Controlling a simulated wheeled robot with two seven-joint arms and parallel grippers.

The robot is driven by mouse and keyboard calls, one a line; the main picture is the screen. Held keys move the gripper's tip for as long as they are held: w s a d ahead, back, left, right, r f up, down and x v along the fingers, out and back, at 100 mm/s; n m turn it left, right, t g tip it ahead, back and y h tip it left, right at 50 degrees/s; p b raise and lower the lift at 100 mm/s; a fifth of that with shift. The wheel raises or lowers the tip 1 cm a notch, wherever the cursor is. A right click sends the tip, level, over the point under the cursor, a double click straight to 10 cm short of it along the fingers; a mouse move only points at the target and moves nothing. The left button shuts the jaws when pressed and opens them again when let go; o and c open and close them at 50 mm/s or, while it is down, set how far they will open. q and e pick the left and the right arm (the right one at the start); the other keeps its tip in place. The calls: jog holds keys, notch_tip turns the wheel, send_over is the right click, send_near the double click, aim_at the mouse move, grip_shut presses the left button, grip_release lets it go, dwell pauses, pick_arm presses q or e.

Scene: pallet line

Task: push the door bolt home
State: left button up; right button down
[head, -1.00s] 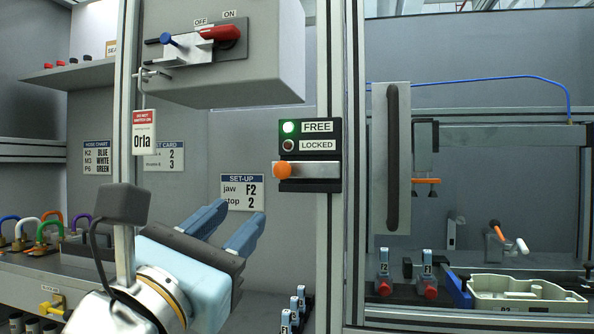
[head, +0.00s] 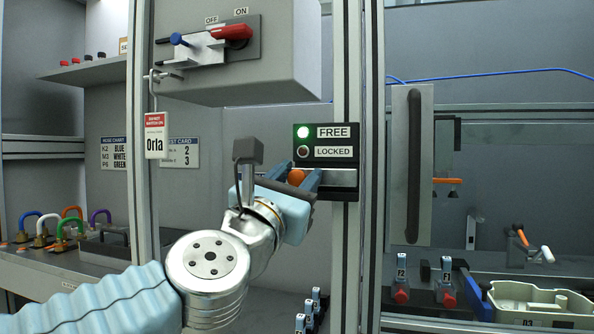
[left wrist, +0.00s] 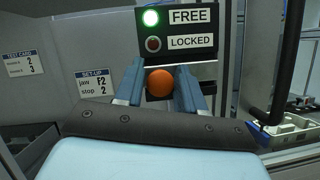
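The door bolt is a silver bar (head: 338,177) with an orange knob (head: 296,177) at its left end. It sits under a black lock panel (head: 322,146) with FREE and LOCKED labels; the green lamp by FREE is lit and the lamp by LOCKED is dark. My left gripper (head: 293,176) is at the bolt, its blue fingers on either side of the orange knob. In the left wrist view the knob (left wrist: 159,84) lies between the two fingers (left wrist: 158,88), with small gaps visible; contact cannot be told. My right gripper is not in view.
The lock panel is on a metal post (head: 346,255). The door with a dark vertical handle (head: 413,165) is to its right. A switch box (head: 235,70) with a red lever overhangs above, and a tag reading Orla (head: 156,136) hangs at left.

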aim_at(326, 182)
pick_arm(q)
jog(key=shift+w, duration=0.1)
grip_shut()
jog(key=shift+s+d, duration=0.2)
jog(key=shift+d, duration=0.5)
jog(key=shift+s+d, duration=0.2)
jog(key=shift+d, duration=0.55)
jog(key=shift+s+d, duration=0.2)
jog(key=shift+d, duration=0.5)
grip_release()
jog(key=shift+d, duration=0.15)
jog(key=shift+s, duration=0.1)
jog(key=shift+s+a+f, duration=0.15)
jog(key=shift+s+a, duration=0.05)
jog(key=shift+s, duration=0.05)
jog(key=b+v, duration=0.3)
jog(key=v, duration=1)
